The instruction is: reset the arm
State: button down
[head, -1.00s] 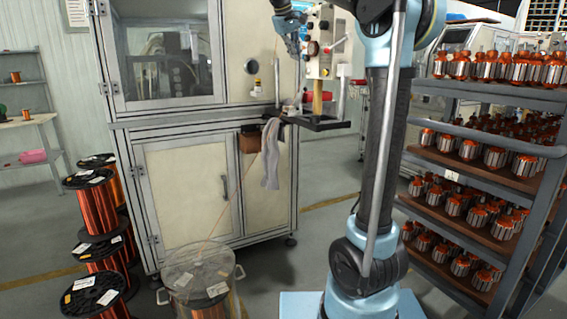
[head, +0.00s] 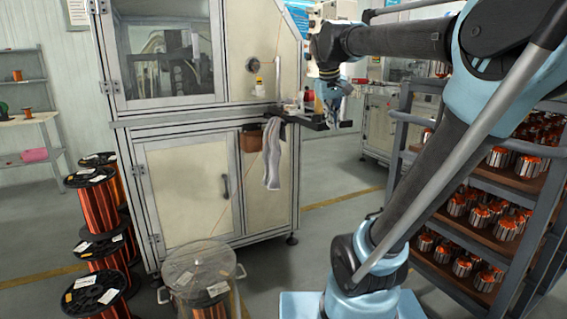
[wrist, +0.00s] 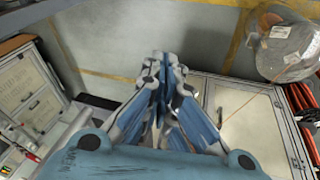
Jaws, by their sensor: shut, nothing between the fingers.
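My arm reaches from its mount at the bottom right of the head view, up to the right and then back left. My gripper (head: 331,118) hangs at its end, pointing down, beside the shelf bracket on the winding machine (head: 180,125). In the wrist view my gripper (wrist: 160,65) shows with its blue fingers together and nothing between them. Below it the wrist view shows floor and part of the cream machine cabinet.
A rack (head: 437,222) of orange armatures stands close on the right, partly behind my arm. A grey cloth (head: 272,155) hangs from the machine. Wire spools (head: 95,215) and a clear-lidded drum (head: 200,268) stand at the lower left. Open floor lies between machine and rack.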

jog(key=s+d+f+m+y, duration=0.1)
jog(key=s+f, duration=0.9)
jog(key=f, duration=0.4)
jog(key=s+d+f+m+g+y, duration=0.1)
jog(key=s+f, duration=1)
jog(key=f, duration=0.4)
jog(key=shift+d+m, duration=0.4)
jog(key=shift+w+f, duration=0.2)
jog(key=shift+w, duration=0.15)
